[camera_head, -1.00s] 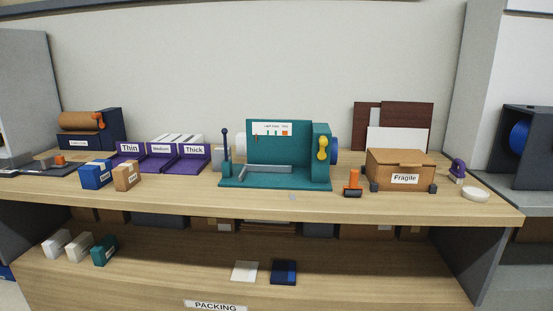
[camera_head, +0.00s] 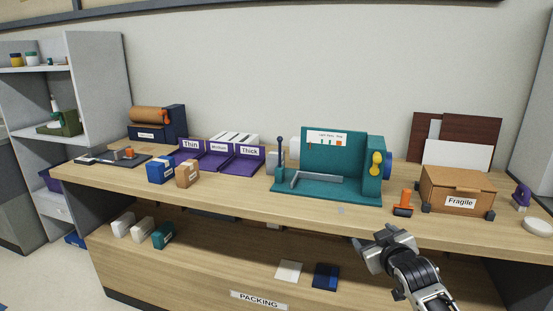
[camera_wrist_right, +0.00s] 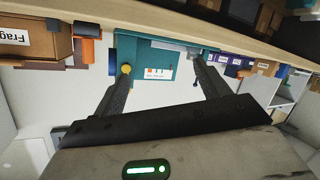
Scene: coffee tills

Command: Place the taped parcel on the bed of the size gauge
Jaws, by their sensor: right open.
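The small brown parcel (camera_head: 187,174), which looks like the taped one, stands on the counter beside a blue box (camera_head: 160,171). The teal size gauge (camera_head: 335,165) stands right of the purple trays, with a grey L-shaped bar on its bed (camera_head: 325,198) and a yellow handle at its right. No parcel lies on the bed. My right gripper (camera_head: 376,239) is open and empty, in front of the counter's front edge, below and right of the gauge. In the right wrist view, upside down, the open jaws (camera_wrist_right: 161,70) frame the gauge (camera_wrist_right: 150,60). My left gripper is out of view.
Purple trays (camera_head: 220,163) labelled Thin, Medium and Thick stand behind the parcel. An orange-handled tool (camera_head: 404,203) and a Fragile carton (camera_head: 460,190) are right of the gauge. The lower shelf holds small boxes (camera_head: 163,235). Counter in front of the parcel is clear.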

